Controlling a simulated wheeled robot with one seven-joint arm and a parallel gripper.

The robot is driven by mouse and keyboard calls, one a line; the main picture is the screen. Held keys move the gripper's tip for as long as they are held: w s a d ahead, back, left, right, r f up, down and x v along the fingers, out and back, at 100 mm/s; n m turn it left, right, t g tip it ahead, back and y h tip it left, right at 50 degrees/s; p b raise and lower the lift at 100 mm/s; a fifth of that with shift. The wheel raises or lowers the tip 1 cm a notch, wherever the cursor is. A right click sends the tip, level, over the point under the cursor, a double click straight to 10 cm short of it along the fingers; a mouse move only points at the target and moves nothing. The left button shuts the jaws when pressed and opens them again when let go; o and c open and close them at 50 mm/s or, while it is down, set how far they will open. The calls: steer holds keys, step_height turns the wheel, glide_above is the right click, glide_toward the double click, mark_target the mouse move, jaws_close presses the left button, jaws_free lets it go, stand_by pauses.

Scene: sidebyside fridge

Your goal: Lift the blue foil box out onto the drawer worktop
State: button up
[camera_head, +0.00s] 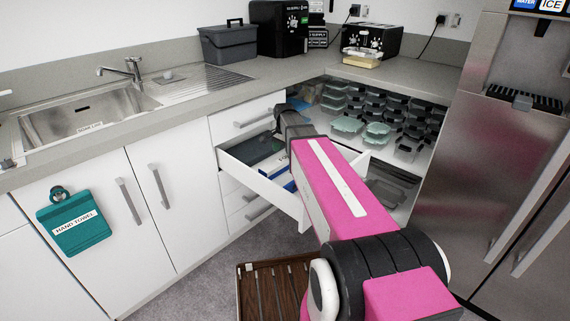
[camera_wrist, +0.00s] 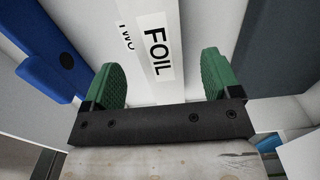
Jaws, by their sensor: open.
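In the wrist view my gripper (camera_wrist: 160,82) is open, with a green pad on each side of a long pale box (camera_wrist: 150,25) labelled FOIL. Clear gaps show between pads and box. A blue box (camera_wrist: 42,55) lies to the left, beside the left pad; no lettering shows on it. In the head view the open drawer (camera_head: 262,187) holds something blue (camera_head: 290,186), partly hidden by my arm. My fingertips are hidden in the head view. The grey worktop (camera_head: 235,92) runs above the drawer.
A grey lidded bin (camera_head: 228,45) stands at the back of the worktop, with clear counter in front. Right of the drawer are open shelves with several clear tubs (camera_head: 378,130). A steel fridge (camera_head: 500,150) stands at the right. A sink (camera_head: 85,108) is at the left.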

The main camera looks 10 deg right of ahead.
mark_target(285, 158)
steer(key=shift+w+d+f, duration=0.1)
steer(key=shift+f, duration=1.05)
steer(key=shift+d+f, duration=0.1)
steer(key=shift+f, duration=1.05)
steer(key=c, duration=1.1)
